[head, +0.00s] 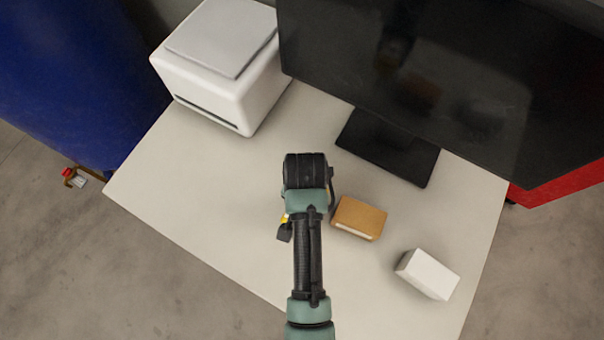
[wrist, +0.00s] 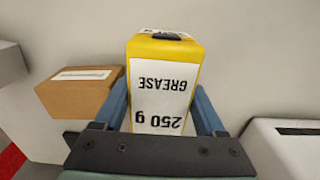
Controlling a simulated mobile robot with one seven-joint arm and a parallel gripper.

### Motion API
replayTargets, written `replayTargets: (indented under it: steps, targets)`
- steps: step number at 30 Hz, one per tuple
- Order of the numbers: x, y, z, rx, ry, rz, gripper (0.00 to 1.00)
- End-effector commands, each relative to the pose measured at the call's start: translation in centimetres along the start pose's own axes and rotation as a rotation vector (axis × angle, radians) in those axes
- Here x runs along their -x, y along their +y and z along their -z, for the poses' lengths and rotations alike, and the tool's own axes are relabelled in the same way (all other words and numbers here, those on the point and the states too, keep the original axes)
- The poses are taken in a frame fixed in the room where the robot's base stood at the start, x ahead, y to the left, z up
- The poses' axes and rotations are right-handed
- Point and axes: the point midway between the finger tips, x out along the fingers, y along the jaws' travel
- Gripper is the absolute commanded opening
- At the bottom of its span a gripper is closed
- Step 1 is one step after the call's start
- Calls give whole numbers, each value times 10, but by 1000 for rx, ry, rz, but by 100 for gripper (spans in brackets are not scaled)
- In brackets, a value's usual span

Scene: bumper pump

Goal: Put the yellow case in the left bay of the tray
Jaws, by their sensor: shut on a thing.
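The yellow case (wrist: 190,52) shows in the wrist view with a white label reading "GREASE 250 g" and a dark piece on its far end. My gripper (wrist: 161,90) is shut on it, with a blue finger along each side. I cannot tell whether the case touches the table or hangs above it. In the head view my arm hides most of the gripper and case; only a small yellow patch shows beside the wrist. No tray with bays can be made out in either view.
A brown box (head: 359,218) lies close right of my wrist, also seen in the wrist view (wrist: 78,98). A white box (head: 428,274) is farther right. A white printer (head: 218,75) and a monitor (head: 440,75) stand at the back. The table's left front (head: 190,190) is clear.

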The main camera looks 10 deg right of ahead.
Motion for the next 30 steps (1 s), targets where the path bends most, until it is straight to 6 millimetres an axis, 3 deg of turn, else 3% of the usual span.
replayTargets:
  steps: [12, 24, 25, 28, 30]
  targets:
    - [-47, 0, 0, 2, 1, 1, 0]
    - [-52, 0, 0, 3, 2, 1, 0]
    - [-52, 0, 0, 3, 1, 1, 78]
    - [-52, 0, 0, 3, 1, 1, 96]
    - [-52, 0, 0, 3, 1, 0, 100]
